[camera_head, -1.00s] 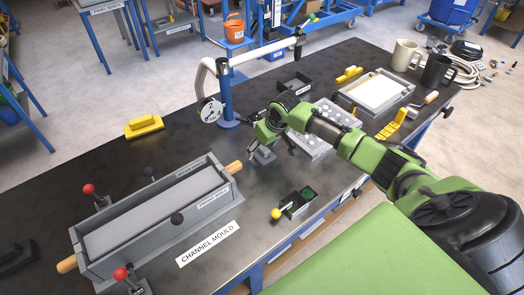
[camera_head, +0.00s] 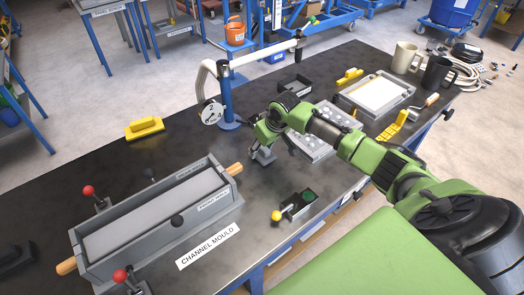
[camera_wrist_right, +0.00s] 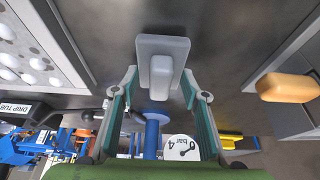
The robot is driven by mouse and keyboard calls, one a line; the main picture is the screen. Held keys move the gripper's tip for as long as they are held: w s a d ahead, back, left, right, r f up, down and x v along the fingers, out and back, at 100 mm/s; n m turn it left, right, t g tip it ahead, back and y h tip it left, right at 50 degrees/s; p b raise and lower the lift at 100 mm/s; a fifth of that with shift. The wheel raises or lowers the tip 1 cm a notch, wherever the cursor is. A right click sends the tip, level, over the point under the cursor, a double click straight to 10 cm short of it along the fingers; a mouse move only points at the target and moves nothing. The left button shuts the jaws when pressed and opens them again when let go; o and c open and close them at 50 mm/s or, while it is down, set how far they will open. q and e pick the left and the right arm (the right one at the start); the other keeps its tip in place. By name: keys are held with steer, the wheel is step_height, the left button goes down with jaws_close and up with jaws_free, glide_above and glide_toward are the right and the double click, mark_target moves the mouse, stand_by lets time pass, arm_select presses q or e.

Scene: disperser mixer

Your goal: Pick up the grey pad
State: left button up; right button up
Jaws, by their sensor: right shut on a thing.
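The grey pad (camera_head: 263,157) is a small flat block with a raised grip, near the middle of the dark bench. My right gripper (camera_head: 262,147) is over it, and the arm hides part of the pad. In the right wrist view the pad (camera_wrist_right: 178,46) shows its plate and its narrower grip (camera_wrist_right: 160,78). The fingertips of my right gripper (camera_wrist_right: 160,80) are on both sides of that grip, shut on it. Whether the pad touches the bench is hard to tell. My left gripper is not in view.
The channel mould (camera_head: 150,215) stands at the left. A blue post with a gauge (camera_head: 212,112) stands just behind the gripper. A yellow float (camera_head: 144,128) lies farther back.

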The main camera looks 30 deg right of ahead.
steer(key=s+a+r+b, duration=0.1)
steer(key=s+r+b, duration=0.1)
steer(key=s+r, duration=1)
steer(key=shift+s+b, duration=0.4)
steer(key=shift+s, duration=0.6)
steer(key=shift+a, duration=0.1)
